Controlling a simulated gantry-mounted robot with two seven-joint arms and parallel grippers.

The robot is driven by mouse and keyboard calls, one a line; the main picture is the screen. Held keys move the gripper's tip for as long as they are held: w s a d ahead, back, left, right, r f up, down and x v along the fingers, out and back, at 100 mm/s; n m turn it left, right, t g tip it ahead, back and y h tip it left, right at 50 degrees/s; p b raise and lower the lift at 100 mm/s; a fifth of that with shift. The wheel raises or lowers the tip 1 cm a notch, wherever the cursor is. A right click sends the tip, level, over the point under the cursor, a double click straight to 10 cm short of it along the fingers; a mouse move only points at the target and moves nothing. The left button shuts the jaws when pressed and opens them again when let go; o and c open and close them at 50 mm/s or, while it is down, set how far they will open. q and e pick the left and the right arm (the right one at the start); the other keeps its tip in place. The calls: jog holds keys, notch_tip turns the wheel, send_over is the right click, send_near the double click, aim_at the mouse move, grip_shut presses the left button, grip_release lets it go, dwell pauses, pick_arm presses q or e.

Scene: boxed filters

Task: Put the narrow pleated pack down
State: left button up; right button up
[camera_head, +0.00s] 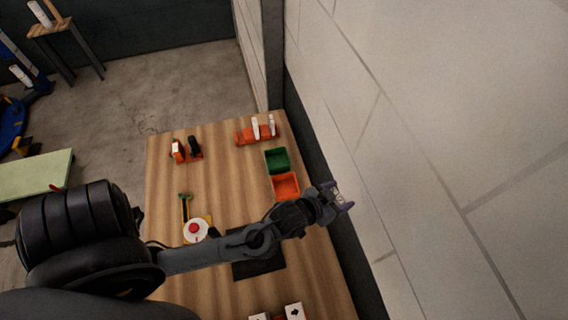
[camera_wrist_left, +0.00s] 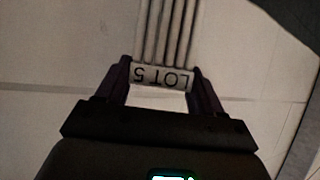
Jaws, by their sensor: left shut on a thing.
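The narrow pleated pack (camera_wrist_left: 168,35) shows in the left wrist view as pale, grey-lined pleats with a white end band marked "LOT 5", upside down in the picture. My left gripper (camera_wrist_left: 160,78) is shut on this banded end, one dark purple finger on each side. The pleats run on past the top edge of the picture, so the far end is hidden. In the head view my left gripper (camera_head: 342,197) is out beyond the table's right edge, near the pale block wall. The pack is too small to make out there. My right gripper is not in view.
The wooden table (camera_head: 225,145) carries a green bin (camera_head: 277,160), an orange bin (camera_head: 285,186), orange racks with white pieces (camera_head: 257,132), a red-and-black group (camera_head: 186,150), a red button on a white disc (camera_head: 196,230) and a black mat (camera_head: 259,264). The pale wall (camera_head: 440,160) is close on the right.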

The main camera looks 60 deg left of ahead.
pick_arm(q)
jog(key=shift+s+d, duration=0.2)
jog(key=shift+d, duration=0.05)
jog(key=shift+w+a+r, duration=0.1)
jog(key=shift+w, duration=0.2)
jog(key=s+a+f+b, duration=0.1)
jog(key=a+f+b, duration=0.7)
jog(key=a, duration=0.5)
jog(key=a+f+b, duration=0.8)
jog(key=a, duration=0.6)
jog(key=shift+n+y, duration=0.3)
jog(key=shift+y, duration=0.1)
jog(key=shift+w+a+f+b, duration=0.1)
jog(key=shift+w+a+f, duration=0.5)
jog(key=shift+a+f, duration=1.15)
jog(key=shift+w+a+f+b, duration=0.1)
jog(key=shift+w+a+f, duration=0.5)
jog(key=shift+a+f, duration=1.15)
jog(key=shift+w+a+f+b, duration=0.1)
jog(key=shift+w+a+f, duration=0.5)
jog(key=shift+a+f, duration=1.1)
jog(key=shift+d+f, duration=0.1)
jog(key=shift+f, duration=0.05)
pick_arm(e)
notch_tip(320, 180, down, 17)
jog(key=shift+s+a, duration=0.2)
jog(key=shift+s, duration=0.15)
